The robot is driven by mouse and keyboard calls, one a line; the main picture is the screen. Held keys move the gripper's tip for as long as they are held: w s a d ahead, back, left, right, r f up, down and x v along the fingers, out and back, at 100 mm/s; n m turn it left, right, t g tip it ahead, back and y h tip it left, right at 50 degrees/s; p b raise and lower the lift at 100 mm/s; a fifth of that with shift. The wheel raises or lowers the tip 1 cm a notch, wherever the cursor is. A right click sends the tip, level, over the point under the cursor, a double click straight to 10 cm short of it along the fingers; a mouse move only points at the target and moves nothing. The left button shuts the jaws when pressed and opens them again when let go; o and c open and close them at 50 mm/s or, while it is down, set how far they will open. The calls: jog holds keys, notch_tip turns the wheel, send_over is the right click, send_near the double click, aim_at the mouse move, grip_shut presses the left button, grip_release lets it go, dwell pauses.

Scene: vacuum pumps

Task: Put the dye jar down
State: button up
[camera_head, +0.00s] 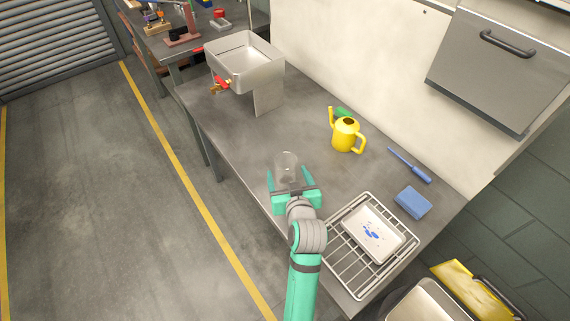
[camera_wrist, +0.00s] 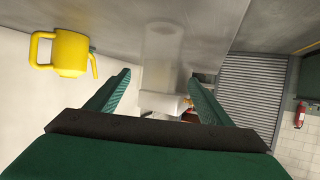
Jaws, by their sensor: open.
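The dye jar (camera_head: 287,161) is a clear, see-through jar standing upright on the grey bench, near its front edge. My gripper (camera_head: 289,174) is open, with one green finger on each side of the jar's near part. In the wrist view the picture is turned over, and the jar (camera_wrist: 163,50) shows as a pale cylinder reaching from the bench surface toward the gap between the spread fingers (camera_wrist: 158,82). No finger visibly presses on the jar. Its exact contact with the bench is faint.
A yellow watering can (camera_head: 345,135) stands behind, to the right. A metal sink (camera_head: 262,78) stands at far left. Bench between is clear.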

aim_at(284, 157)
jog(key=x, duration=0.4)
jog(key=shift+d, duration=0.15)
jog(key=shift+x, duration=2.65)
jog(key=shift+w+r, duration=0.1)
jog(key=shift+r, duration=0.1)
jog(key=c, duration=1.3)
jog(key=shift+o, duration=0.2)
jog(key=shift+r, duration=0.15)
jog(key=shift+r, duration=0.65)
jog(key=s+r, duration=1.1)
jog(key=s, duration=0.3)
jog(key=shift+a+r, duration=0.2)
jog(key=shift+a, duration=0.3)
